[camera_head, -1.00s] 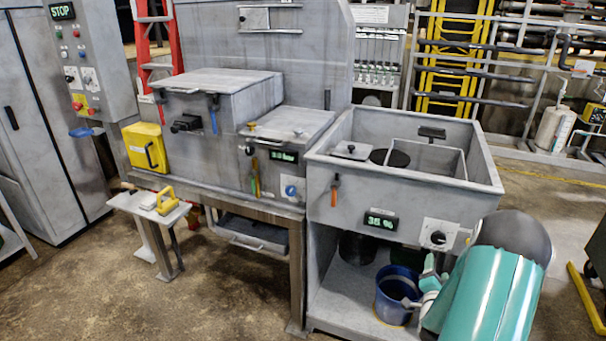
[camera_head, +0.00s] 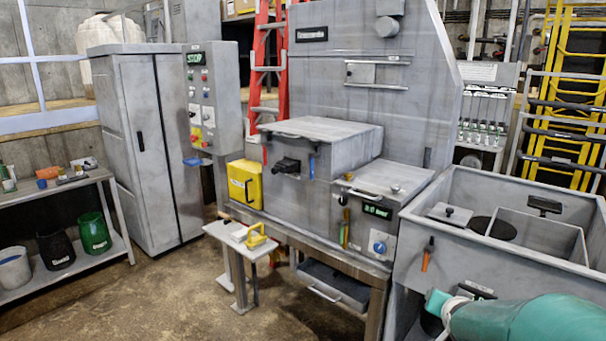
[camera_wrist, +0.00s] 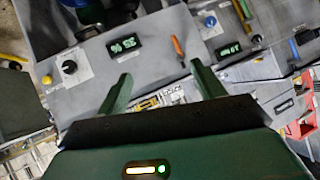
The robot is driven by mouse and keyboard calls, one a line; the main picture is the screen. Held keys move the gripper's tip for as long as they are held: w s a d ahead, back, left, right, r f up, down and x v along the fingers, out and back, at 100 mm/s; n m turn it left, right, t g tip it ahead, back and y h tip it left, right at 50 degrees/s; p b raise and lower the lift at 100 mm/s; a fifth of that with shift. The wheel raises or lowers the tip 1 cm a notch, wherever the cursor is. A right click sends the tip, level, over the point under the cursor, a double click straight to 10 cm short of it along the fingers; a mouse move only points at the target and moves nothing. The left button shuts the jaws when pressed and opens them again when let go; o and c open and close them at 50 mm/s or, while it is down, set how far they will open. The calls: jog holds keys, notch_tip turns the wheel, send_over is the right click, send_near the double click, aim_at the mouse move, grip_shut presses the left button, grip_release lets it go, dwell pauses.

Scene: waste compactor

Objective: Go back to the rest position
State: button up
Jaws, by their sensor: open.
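My gripper (camera_wrist: 162,86) shows in the wrist view with its two green fingers spread apart and nothing between them. It faces the front panel of the grey sink unit (camera_wrist: 150,62), which appears upside down with a percent display (camera_wrist: 124,45), a black knob (camera_wrist: 69,67) and an orange-handled tool (camera_wrist: 178,46). The fingers seem apart from the panel, but the gap is hard to judge. In the head view my teal arm (camera_head: 535,318) lies across the bottom right, in front of the sink unit (camera_head: 490,262). My fingers cannot be made out there.
The compactor (camera_head: 318,150) stands in the middle, with a yellow box (camera_head: 245,183) on its left and a small stand (camera_head: 215,231) in front. A tall cabinet (camera_head: 145,150) and a shelf with buckets (camera_head: 110,262) are on the left. Open floor lies at lower left.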

jog(key=s+a+r+n+g+y, duration=0.2)
jog(key=s+a+r+n, duration=0.1)
jog(key=s+a, duration=0.7)
jog(key=s+a+r+n+g+y, duration=0.2)
jog(key=s+a+r+n, duration=0.1)
jog(key=s+a, duration=0.7)
jog(key=shift+s+a+r+n+g, duration=0.3)
jog(key=shift+s+n+g, duration=0.1)
jog(key=shift+s+n, duration=0.5)
grip_shut()
